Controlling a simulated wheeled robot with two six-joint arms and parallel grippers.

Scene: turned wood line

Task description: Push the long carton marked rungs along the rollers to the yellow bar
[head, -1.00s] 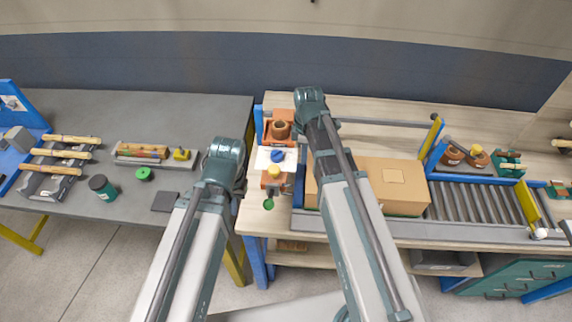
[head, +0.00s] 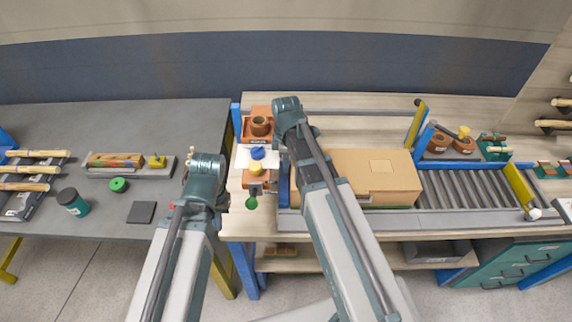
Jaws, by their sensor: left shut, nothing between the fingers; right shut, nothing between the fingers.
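The long brown carton (head: 375,188) lies on the left part of the roller line, with a pale label on top; I cannot read its marking. Its left end is partly hidden by my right arm. Bare rollers (head: 465,195) run from its right end to the yellow bar (head: 519,187), with a clear gap between. My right gripper (head: 288,130) is shut and empty, by the carton's left end, its fingertips largely hidden by the arm; I cannot tell whether it touches. My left gripper (head: 216,188) is shut and empty, left of the roller bench, its fingertips also hardly showing.
An orange-brown holder with a round cup (head: 261,126) and blue and yellow knobs stand left of the carton. A yellow post (head: 416,124) rises behind the rollers. Turned parts (head: 462,143) sit behind them. A grey table (head: 140,125) at left holds a bottle (head: 73,201) and wooden pieces.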

